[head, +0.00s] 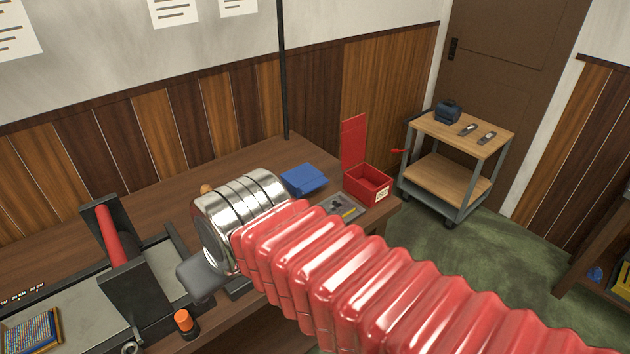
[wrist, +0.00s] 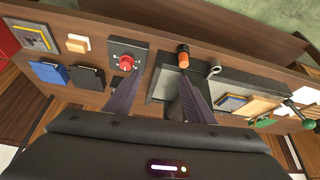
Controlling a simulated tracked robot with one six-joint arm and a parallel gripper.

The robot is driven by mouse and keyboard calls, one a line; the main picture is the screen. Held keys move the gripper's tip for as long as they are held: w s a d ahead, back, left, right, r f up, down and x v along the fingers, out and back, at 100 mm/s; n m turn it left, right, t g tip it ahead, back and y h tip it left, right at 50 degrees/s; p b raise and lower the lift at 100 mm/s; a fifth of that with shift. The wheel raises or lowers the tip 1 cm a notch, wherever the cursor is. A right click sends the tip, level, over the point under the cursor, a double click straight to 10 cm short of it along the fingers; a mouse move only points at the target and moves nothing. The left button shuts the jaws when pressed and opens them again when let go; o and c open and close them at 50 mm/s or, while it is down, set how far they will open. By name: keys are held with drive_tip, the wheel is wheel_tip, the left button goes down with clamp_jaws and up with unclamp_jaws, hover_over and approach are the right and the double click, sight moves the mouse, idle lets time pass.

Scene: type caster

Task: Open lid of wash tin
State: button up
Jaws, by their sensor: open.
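A red box-shaped tin (head: 367,188) with a pale label stands at the right end of the bench in the head view. Its red lid (head: 354,142) stands upright at the back, so it is open. The label is too small to read, so I cannot confirm that this is the wash tin. A red edge (wrist: 5,42) at the far left of the wrist view may be part of it. My gripper (wrist: 160,77) is open and empty in the wrist view, above the bench and well away from the red tin. My arm hides part of the bench in the head view.
A blue object (head: 303,179) and a grey tray (head: 343,208) lie near the red tin. A red button box (wrist: 126,64) and an orange-topped tool (wrist: 183,57) show near my fingers. A black post (head: 282,70) rises behind the bench. A cart (head: 462,136) stands beyond.

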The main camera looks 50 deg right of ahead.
sight(314, 184)
drive_tip(key=o, duration=0.9)
drive_tip(key=w+d+r, duration=0.3)
drive_tip(key=w+d, duration=0.6)
drive_tip(key=shift+w+d+g, duration=0.15)
drive_tip(key=shift+d+g, duration=0.05)
drive_tip(key=shift+g, duration=0.2)
drive_tip(key=shift+o, duration=1.4)
drive_tip(key=w+d, duration=0.6)
drive_tip(key=d, duration=0.5)
drive_tip(key=shift+w+d+f+m, duration=0.2)
drive_tip(key=shift+d+f+m, duration=0.05)
drive_tip(key=shift+f+m, duration=0.15)
drive_tip(key=w+d+f, duration=0.1)
drive_tip(key=d+f, duration=0.2)
drive_tip(key=d, duration=0.9)
drive_tip(key=d+f, duration=0.3)
drive_tip(key=d, duration=0.9)
drive_tip(key=shift+w+f, duration=0.35)
drive_tip(key=shift+w, duration=0.05)
drive_tip(key=x, duration=1.3)
drive_tip(key=shift+d+f, duration=0.2)
drive_tip(key=shift+f, duration=0.2)
drive_tip(key=shift+c, duration=0.4)
